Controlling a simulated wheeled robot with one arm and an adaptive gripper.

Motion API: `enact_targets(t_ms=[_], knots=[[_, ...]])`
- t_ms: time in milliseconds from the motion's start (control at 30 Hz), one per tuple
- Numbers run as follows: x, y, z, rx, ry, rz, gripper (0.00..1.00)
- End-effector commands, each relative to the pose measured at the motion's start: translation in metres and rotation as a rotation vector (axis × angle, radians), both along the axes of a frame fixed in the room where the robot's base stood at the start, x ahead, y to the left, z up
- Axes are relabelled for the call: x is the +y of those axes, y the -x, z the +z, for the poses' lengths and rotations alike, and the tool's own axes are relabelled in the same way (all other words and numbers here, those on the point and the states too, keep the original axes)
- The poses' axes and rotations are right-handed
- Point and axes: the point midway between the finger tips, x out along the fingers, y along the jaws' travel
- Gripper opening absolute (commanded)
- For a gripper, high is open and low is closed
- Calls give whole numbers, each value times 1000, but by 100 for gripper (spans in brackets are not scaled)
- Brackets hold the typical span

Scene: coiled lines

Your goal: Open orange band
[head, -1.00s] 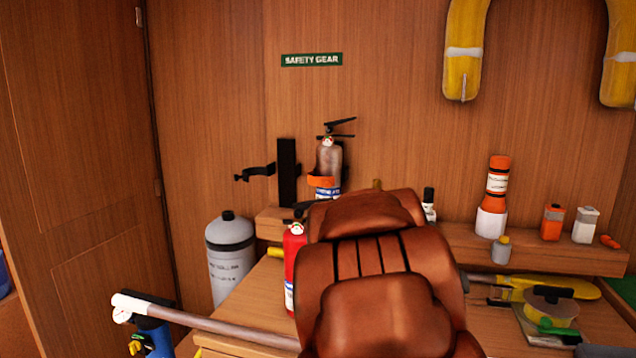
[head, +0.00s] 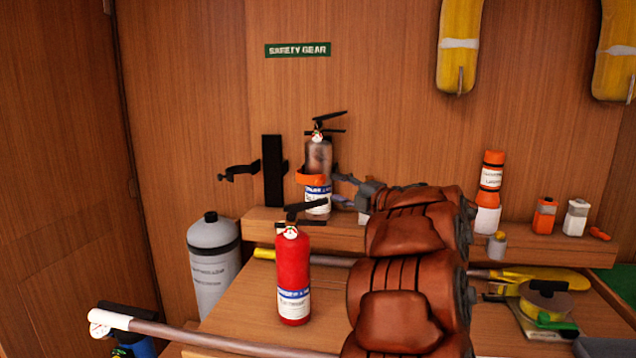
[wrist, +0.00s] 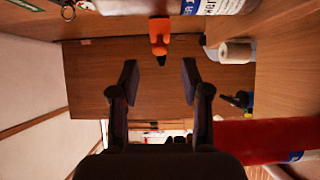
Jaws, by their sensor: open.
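The orange band (head: 309,179) wraps around a worn grey fire extinguisher (head: 318,155) that stands upright by the back wall. In the wrist view an orange piece (wrist: 159,34) with a dark tip, seemingly part of the band, sticks out beside the white-and-blue extinguisher label (wrist: 205,5). My gripper (head: 340,188) is just right of the extinguisher, partly hidden by my arm. In the wrist view my gripper (wrist: 160,82) is open and empty. The orange piece lies beyond the fingertips, roughly centred between them; no contact shows.
A red extinguisher (head: 293,275) stands on the bench, close to my gripper's right side in the wrist view (wrist: 265,145). A black wall bracket (head: 273,170) is left of the grey extinguisher. A grey cylinder (head: 211,265) stands far left. Orange-and-white containers (head: 491,185) line the shelf at right.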

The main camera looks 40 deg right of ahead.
Motion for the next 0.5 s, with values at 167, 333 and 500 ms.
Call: enact_targets(t_ms=[167, 333, 500], knots=[[4, -27, 0, 0, -3, 6, 47], [5, -52, 0, 0, -4, 7, 47], [3, -67, 1, 0, -1, 3, 47]])
